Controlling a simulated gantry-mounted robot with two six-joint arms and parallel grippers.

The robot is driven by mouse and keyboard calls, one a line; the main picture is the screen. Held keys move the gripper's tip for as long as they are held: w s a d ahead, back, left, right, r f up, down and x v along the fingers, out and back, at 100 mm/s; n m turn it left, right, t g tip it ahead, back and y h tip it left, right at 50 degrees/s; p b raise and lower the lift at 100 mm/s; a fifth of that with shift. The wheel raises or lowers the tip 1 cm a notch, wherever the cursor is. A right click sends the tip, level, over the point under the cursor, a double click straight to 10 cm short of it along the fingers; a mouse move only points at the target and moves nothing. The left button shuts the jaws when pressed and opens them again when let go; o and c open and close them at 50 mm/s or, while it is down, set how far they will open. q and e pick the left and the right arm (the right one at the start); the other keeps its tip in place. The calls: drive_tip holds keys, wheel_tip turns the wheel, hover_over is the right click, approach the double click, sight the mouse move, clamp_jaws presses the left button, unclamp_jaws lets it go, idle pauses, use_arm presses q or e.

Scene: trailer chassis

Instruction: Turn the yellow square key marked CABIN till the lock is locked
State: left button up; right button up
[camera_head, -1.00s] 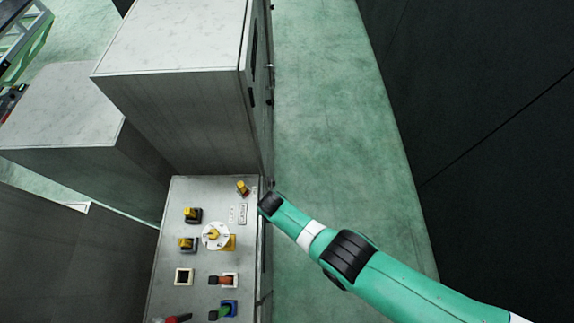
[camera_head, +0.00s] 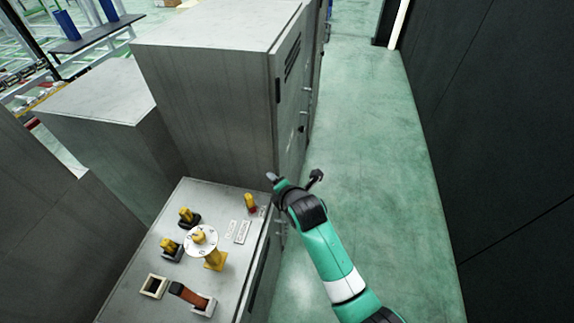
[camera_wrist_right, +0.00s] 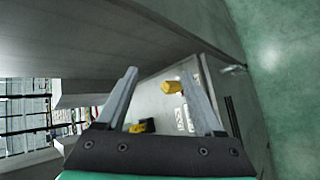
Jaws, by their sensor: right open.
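Several yellow keys stand on the grey sloping panel (camera_head: 224,283) in the head view. One yellow key (camera_head: 250,201) with a red base is at the panel's far right corner. Two more, a far key (camera_head: 187,214) and a nearer key (camera_head: 170,244), sit on black bases at the left. No CABIN marking is readable. My right gripper (camera_head: 294,178) is open and empty, beyond the panel's right edge. In the right wrist view a yellow key (camera_wrist_right: 172,87) shows between the open fingers (camera_wrist_right: 159,76), apart from them.
A tall grey cabinet (camera_head: 215,95) rises behind the panel. An orange-brown handle (camera_head: 188,294) and an empty square socket (camera_head: 153,286) are on the near part of the panel. Green floor (camera_head: 370,150) lies open at the right, before a dark wall (camera_head: 480,120).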

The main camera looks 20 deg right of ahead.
wheel_tip(320, 180, up, 13)
drive_tip(key=d+m+t+b, duration=0.2)
drive_tip(key=m+t+b, duration=0.3)
drive_tip(key=b, duration=0.2)
drive_tip(key=shift+w+d+t, duration=0.25)
drive_tip(key=shift+w+t, duration=0.1)
drive_tip(key=shift+t, duration=0.05)
drive_tip(key=shift+d+r+m, duration=0.1)
drive_tip(key=shift+m, duration=0.2)
drive_tip(key=s+d+r+m+t, duration=0.25)
drive_tip(key=s+r, duration=0.35)
drive_tip(key=r, duration=0.5)
drive_tip(key=s+d+r+m+t, duration=0.1)
drive_tip(key=s+r+m+t, duration=0.3)
drive_tip(key=r, duration=0.6)
drive_tip(key=s+r+m+t+y, duration=0.1)
drive_tip(key=s+r+m+t, duration=0.1)
drive_tip(key=s+r+m, duration=0.45)
drive_tip(key=s+r+m+t, duration=0.3)
drive_tip(key=s, duration=0.6)
wheel_tip(320, 180, up, 28)
drive_tip(key=p, duration=2.8)
drive_tip(key=shift+m, duration=0.3)
